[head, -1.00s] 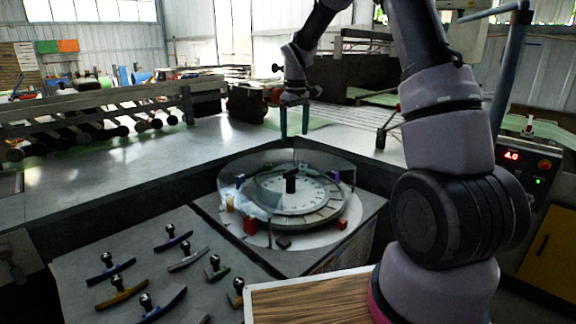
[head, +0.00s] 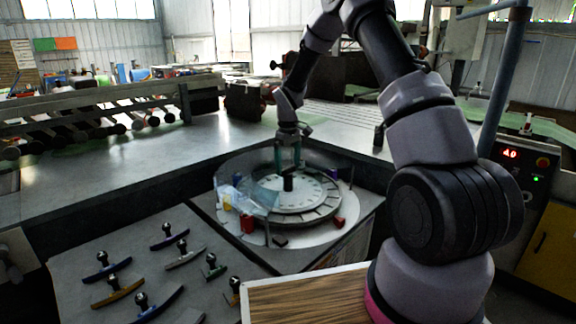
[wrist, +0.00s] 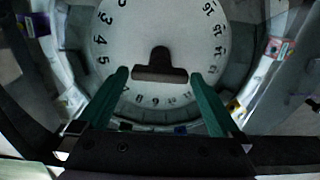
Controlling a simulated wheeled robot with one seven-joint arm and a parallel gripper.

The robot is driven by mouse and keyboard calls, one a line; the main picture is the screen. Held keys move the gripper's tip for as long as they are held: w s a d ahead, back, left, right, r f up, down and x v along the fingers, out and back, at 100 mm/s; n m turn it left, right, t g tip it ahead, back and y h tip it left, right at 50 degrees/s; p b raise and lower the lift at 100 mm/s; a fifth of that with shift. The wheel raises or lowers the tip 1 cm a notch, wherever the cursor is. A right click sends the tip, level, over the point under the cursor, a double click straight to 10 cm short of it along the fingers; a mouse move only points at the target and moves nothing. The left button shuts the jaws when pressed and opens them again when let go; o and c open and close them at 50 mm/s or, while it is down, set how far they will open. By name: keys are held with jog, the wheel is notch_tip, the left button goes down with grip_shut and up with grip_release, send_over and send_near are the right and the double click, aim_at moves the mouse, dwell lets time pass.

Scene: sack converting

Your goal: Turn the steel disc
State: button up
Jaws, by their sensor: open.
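The steel disc (head: 308,190) lies flat on a round base, with numbers around its rim and a dark upright handle (head: 288,182) at its middle. In the wrist view the disc (wrist: 132,45) fills the centre, and the dark handle (wrist: 160,66) shows as a bar with a short stub. My gripper (head: 288,168) is over the disc, just above and behind the handle. In the wrist view my gripper (wrist: 165,75) is open, its two green fingers apart on either side of the handle. I cannot tell the exact height gap.
A clear curved guard (head: 246,190) partly covers the disc's left side. Small coloured blocks, such as a red one (head: 248,224), stand around the disc. Several coloured handled tools lie on the grey panel (head: 75,245) at left. A wooden board (head: 300,298) is in front.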

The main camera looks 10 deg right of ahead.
jog(key=shift+f, duration=0.1)
grip_shut()
jog(key=shift+m, duration=2)
grip_release()
notch_tip(320, 180, up, 11)
jog(key=shift+f, duration=0.1)
